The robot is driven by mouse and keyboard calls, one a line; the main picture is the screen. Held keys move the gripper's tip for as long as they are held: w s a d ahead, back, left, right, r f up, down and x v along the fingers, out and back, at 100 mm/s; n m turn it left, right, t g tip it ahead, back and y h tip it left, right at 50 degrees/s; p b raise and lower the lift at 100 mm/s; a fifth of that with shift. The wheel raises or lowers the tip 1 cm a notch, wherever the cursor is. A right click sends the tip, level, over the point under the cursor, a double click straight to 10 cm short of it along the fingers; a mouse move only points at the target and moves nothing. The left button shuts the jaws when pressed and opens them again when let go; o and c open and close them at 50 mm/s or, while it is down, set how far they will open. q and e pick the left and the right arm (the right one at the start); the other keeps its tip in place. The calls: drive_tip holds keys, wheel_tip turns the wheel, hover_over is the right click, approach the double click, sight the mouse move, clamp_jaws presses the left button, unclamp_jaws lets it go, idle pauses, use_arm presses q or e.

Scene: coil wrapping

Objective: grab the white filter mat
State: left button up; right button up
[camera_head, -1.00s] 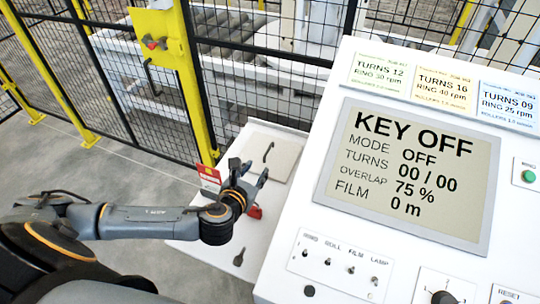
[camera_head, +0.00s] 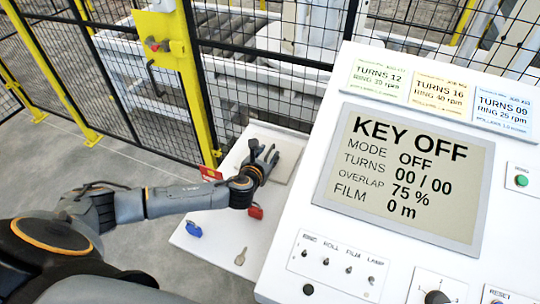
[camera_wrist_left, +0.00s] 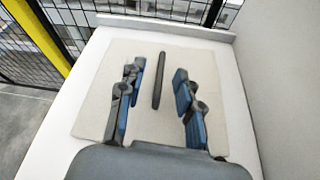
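The white filter mat (camera_head: 289,152) is a flat, off-white square lying on the white shelf beside the console. It also shows in the left wrist view (camera_wrist_left: 155,128), with a dark bar-shaped handle (camera_wrist_left: 159,80) upright at its middle. My left gripper (camera_head: 263,155) is over the mat, its fingers open. In the left wrist view its two blue-grey fingers (camera_wrist_left: 160,72) stand apart, one on each side of the handle, with gaps on both sides. In the head view the gripper partly hides the handle. My right gripper is not in view.
The console (camera_head: 330,225) rises on the right; the fence (camera_head: 250,95) runs behind.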

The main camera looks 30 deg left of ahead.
use_arm(q)
clamp_jaws()
idle(0.3)
